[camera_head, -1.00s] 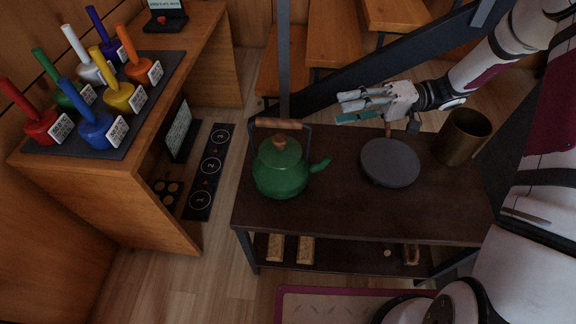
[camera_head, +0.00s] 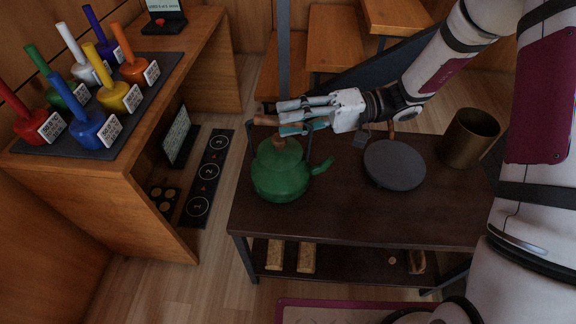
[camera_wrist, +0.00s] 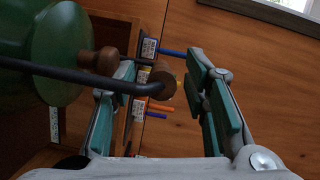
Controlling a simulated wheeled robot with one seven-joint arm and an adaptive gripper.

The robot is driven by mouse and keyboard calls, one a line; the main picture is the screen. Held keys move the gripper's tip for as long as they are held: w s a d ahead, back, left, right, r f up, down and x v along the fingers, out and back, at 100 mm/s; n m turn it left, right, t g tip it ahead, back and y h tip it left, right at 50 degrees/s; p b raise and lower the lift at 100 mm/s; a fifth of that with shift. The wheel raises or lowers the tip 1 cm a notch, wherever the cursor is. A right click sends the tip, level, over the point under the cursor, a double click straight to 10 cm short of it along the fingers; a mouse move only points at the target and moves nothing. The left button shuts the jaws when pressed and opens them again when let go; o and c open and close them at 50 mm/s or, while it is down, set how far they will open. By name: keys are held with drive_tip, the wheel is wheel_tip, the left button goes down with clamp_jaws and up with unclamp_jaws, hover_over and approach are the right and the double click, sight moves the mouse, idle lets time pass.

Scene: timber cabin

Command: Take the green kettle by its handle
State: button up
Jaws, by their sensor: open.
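The green kettle (camera_head: 281,174) stands upright on the left end of a dark table, its spout pointing right. Its wooden handle grip (camera_head: 264,121) arches above the lid and is partly hidden by my fingers. My gripper (camera_head: 288,116) is open and reaches in from the right at handle height. In the wrist view, the kettle (camera_wrist: 40,55) fills the upper left. The end of the wooden grip (camera_wrist: 164,80) and its dark bar lie between the spread fingers of my gripper (camera_wrist: 168,78). I see a gap to the right finger; contact with the left one is unclear.
On the dark table (camera_head: 330,213), a round grey pan (camera_head: 394,165) lies right of the kettle and a brass pot (camera_head: 468,138) stands farther right. A thin grey post (camera_head: 284,60) rises behind the kettle. A wooden desk (camera_head: 110,185) with coloured, labelled handled weights stands left.

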drive_tip(key=shift+s+a, duration=0.1)
drive_tip(key=shift+a, duration=0.35)
clamp_jaws()
drive_tip(key=shift+r, duration=0.2)
